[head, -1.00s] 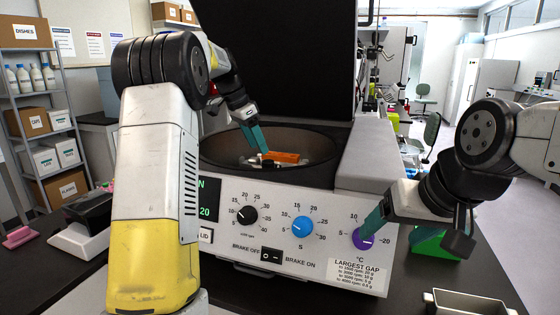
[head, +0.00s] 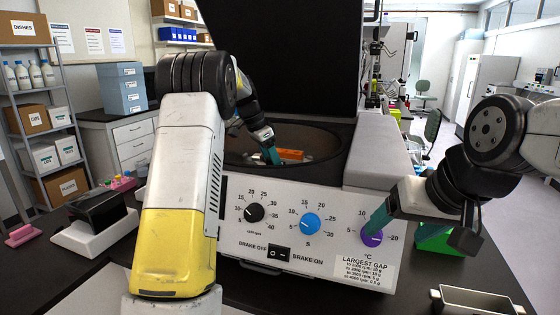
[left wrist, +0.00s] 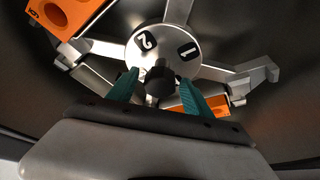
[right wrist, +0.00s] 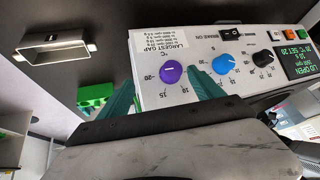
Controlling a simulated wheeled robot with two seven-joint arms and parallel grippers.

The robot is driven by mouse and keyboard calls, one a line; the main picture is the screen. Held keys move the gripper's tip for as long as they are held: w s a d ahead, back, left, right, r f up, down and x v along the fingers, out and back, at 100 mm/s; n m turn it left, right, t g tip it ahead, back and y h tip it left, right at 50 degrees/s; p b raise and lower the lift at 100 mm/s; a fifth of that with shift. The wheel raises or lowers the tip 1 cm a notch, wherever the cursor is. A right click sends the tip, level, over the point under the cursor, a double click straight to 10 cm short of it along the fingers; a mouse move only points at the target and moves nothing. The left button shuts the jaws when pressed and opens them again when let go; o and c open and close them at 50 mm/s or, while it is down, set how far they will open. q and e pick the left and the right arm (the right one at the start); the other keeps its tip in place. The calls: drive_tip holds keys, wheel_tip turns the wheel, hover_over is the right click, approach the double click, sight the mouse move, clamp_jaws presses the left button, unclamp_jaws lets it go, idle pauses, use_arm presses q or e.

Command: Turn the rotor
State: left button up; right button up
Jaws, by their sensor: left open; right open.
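The rotor (left wrist: 165,42) sits in the open bowl of the centrifuge (head: 235,185). It has a silver hub marked 1 and 2, spoke-like arms and orange inserts; one insert (head: 290,154) shows in the head view and another (left wrist: 65,15) at the upper left of the left wrist view. My left gripper (head: 272,156) is down in the bowl, open, its teal fingers (left wrist: 160,92) to either side of a dark central knob (left wrist: 160,80). I cannot tell whether they touch it. My right gripper (right wrist: 160,95) is open in front of the panel, near the purple knob (head: 372,236).
The raised black lid (head: 280,50) stands behind the bowl. The bowl wall (left wrist: 285,100) closely surrounds my left gripper. A green rack (right wrist: 93,95) and an empty metal tray (head: 480,300) stand on the dark bench at the right.

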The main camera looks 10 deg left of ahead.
use_arm(q)
clamp_jaws()
